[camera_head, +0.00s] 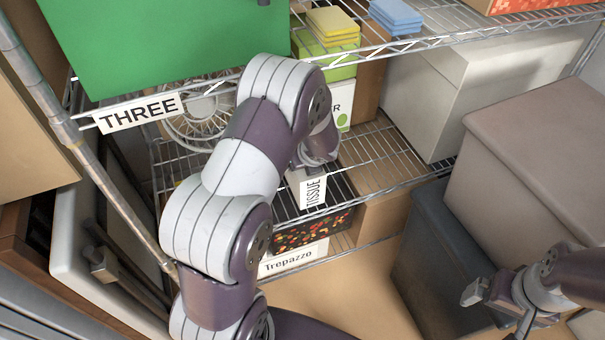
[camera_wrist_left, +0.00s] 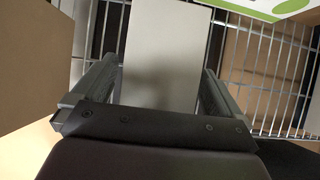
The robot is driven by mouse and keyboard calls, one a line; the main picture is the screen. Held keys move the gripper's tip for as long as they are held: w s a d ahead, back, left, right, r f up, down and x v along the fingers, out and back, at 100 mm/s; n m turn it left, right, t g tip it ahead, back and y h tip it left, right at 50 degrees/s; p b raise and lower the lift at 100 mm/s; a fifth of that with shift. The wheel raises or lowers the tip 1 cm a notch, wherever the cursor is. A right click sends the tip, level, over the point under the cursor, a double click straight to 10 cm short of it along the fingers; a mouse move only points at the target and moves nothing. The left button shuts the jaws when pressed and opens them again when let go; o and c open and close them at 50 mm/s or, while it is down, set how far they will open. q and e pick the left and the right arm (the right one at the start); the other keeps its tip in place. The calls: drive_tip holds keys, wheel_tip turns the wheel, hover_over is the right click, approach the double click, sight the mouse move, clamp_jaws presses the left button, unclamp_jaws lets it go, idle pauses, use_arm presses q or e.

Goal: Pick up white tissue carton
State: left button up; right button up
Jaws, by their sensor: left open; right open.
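The white tissue carton (camera_head: 313,190), labelled TISSUE, stands on the middle wire shelf and is partly hidden by my left arm. In the left wrist view the pale carton (camera_wrist_left: 165,50) lies between the two fingers of my left gripper (camera_wrist_left: 160,72). That gripper is open, with one finger on each side of the carton and a narrow gap showing. In the head view its fingers are mostly hidden by my arm. My right gripper (camera_head: 499,308) is open and empty at the lower right, away from the carton.
A green and white box (camera_head: 343,95) stands behind the carton. A flowered box (camera_head: 310,232) sits below. A green bin (camera_head: 165,45) is on the upper shelf. Grey bins (camera_head: 535,150) stand at right.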

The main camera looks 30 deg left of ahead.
use_arm(q)
drive_tip(key=c, duration=1)
drive_tip(key=shift+r, duration=0.2)
